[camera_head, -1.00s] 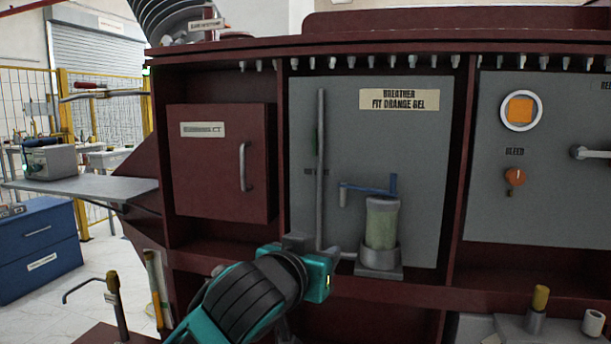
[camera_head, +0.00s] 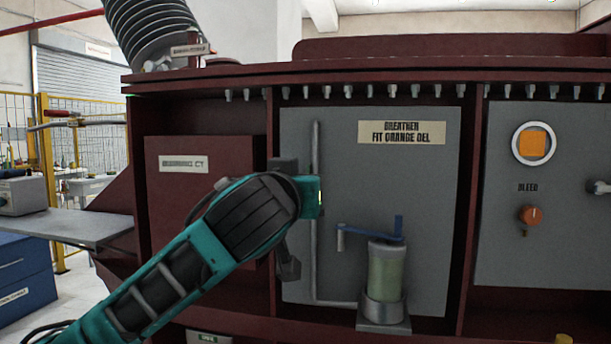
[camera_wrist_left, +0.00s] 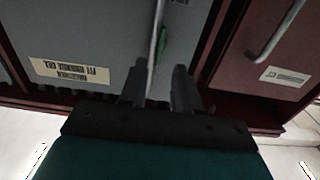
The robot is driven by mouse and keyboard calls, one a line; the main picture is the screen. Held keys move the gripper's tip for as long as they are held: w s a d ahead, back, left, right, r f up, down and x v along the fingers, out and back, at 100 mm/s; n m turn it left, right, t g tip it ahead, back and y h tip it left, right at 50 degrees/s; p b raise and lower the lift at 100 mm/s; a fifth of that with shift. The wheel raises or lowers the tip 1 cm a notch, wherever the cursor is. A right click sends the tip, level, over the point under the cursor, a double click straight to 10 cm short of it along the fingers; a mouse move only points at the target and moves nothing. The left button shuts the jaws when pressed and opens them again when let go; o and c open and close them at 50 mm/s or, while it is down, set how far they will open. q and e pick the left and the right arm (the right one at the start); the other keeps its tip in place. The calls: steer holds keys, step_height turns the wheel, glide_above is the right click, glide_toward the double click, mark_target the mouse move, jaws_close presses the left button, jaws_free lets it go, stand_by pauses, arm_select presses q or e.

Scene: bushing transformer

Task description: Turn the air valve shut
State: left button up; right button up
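I cannot tell which handle is the air valve. A blue crank-like handle (camera_head: 370,234) sits on top of the breather, a clear cylinder with pale green filling (camera_head: 385,268). A thin grey pipe (camera_head: 316,265) runs up the grey panel on the left of the breather. A small green part (camera_wrist_left: 163,42) sits beside this pipe in the left wrist view; my arm seems to hide it in the head view. My left gripper (camera_wrist_left: 160,68) is open, with the pipe showing between its two dark fingers; contact cannot be told. My right gripper is not in view.
A dark red door (camera_head: 190,190) with a handle is left of the grey panel (camera_head: 440,180). A row of bolts lines the top ledge. The right panel holds an orange window (camera_head: 534,145) and an orange bleed knob (camera_head: 530,215). A grey shelf (camera_head: 75,225) juts out at left.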

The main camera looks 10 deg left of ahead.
arm_select(q)
steer(key=w, duration=0.6)
steer(key=shift+p, duration=0.35)
jaws_close()
